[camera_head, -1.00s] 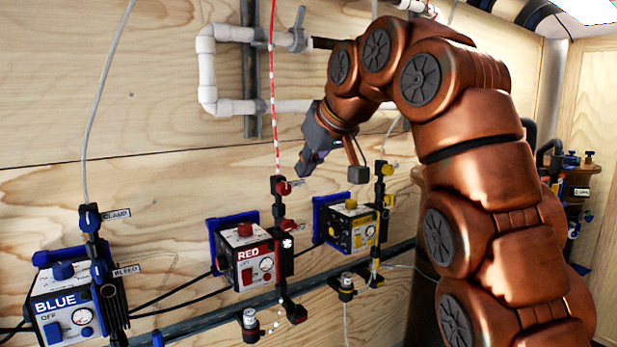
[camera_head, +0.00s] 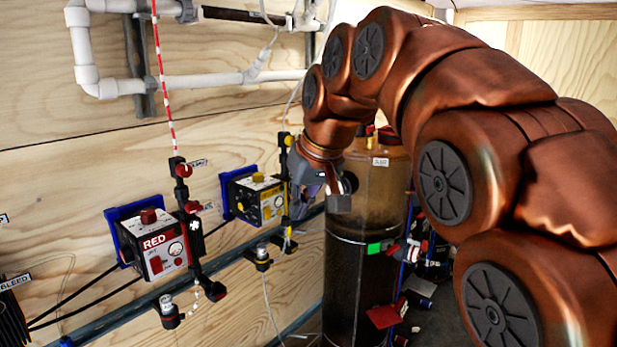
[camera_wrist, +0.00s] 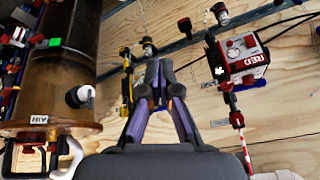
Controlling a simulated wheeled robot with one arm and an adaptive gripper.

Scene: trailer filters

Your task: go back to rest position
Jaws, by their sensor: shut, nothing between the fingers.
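My gripper (camera_head: 318,200) hangs at the end of my copper arm, pointing down, in front of the wall and near the left side of a brown tank (camera_head: 345,255). Its fingers (camera_wrist: 158,68) converge in the wrist view with nothing held between them. The gripper hides part of the yellow unit's fittings in the head view.
The red box (camera_head: 155,245) and yellow box (camera_head: 258,200) are on the wooden wall to the left. White pipes (camera_head: 200,82) run above them. The tank also shows in the wrist view (camera_wrist: 60,85). A red and white striped line (camera_head: 162,75) hangs above the red box.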

